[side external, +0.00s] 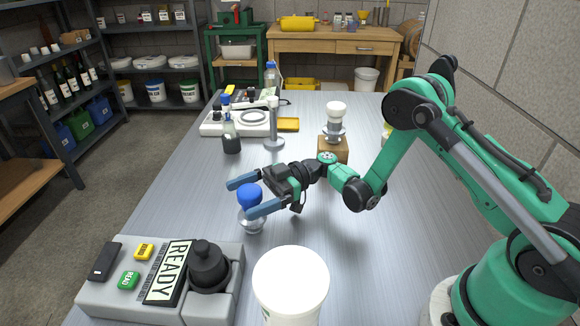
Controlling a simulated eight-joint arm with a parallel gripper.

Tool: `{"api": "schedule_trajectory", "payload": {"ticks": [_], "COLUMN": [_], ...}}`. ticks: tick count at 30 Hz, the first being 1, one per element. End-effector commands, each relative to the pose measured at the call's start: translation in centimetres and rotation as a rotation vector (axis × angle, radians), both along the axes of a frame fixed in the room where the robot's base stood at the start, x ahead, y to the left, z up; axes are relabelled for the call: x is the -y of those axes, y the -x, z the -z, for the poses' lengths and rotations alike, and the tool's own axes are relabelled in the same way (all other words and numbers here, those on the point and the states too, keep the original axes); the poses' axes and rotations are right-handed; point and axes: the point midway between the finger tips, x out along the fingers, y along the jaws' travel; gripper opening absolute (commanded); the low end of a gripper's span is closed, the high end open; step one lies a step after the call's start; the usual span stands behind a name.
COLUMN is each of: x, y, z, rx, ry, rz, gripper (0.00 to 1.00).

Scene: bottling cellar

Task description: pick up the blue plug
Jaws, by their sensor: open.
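The blue plug (249,191) has a rounded blue top and sits upright on a clear, glassy base or stand (252,220) on the metal table. My gripper (250,197) reaches in from the right with its two blue fingers spread apart. One finger is behind and left of the plug, the other in front of it near its lower edge. The plug lies between the fingertips. I cannot tell whether either finger touches it. The near finger hides part of the plug's lower side and the top of the base.
A grey console with a READY sign (167,271) and a white cup (290,283) stand at the near edge. A dark bottle (231,136), a post (274,125) and a wooden block (333,150) with a white-capped piece stand farther back. The table left of my gripper is clear.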

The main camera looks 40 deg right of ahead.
Motion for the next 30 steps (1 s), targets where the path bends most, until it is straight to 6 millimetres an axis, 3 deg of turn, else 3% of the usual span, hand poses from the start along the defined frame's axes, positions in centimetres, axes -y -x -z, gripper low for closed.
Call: {"api": "schedule_trajectory", "payload": {"ticks": [4,12,21,22,30], "x": [-1.18,-1.29,-1.27,-1.27,-1.26], "y": [-0.17,-0.22,-0.21,-0.21,-0.22], "z": [-0.02,-0.03,-0.03,-0.03,-0.13], "rx": [0.000,0.000,0.000,0.000,0.000], "ry": [0.000,0.000,0.000,0.000,0.000], "rz": [-0.001,0.000,0.000,0.000,0.001], "gripper": [0.93,0.91,0.05,0.00,0.00]}}
